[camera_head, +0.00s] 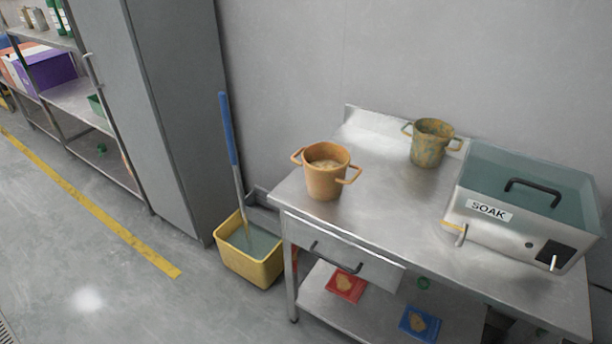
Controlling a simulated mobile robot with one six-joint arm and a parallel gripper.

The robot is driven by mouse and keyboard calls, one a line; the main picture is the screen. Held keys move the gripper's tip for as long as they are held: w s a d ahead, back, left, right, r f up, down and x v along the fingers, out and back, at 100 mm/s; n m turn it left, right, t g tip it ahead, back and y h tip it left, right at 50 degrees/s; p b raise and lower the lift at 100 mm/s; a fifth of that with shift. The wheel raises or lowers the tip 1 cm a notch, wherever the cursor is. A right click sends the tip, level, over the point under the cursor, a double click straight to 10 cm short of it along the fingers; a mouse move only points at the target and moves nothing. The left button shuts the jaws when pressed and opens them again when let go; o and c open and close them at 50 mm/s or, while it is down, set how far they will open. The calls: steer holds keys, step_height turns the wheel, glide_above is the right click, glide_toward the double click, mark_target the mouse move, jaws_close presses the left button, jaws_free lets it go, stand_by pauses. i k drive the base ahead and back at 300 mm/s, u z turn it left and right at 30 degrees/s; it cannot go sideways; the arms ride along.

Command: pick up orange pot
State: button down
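The orange pot (325,179) stands upright near the left front corner of the steel table (385,205). It has two side handles, and something pale tan shows inside it. Its left handle is close to the table's left edge and its right handle points to the right. Nothing touches the pot. My gripper is not in view.
A mottled green-brown pot (429,146) stands behind and to the right. A SOAK machine (515,225) fills the table's right side. A yellow mop bucket (252,262) with a blue-handled mop stands left of the table. A grey cabinet (165,110) is farther left; floor is clear at front left.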

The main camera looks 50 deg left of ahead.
mark_target(326, 164)
steer(key=u, duration=5.1)
steer(key=i, duration=0.15)
steer(key=z, duration=3.2)
steer(key=k, duration=0.9)
steer(key=z, duration=0.2)
steer(key=i, duration=0.75)
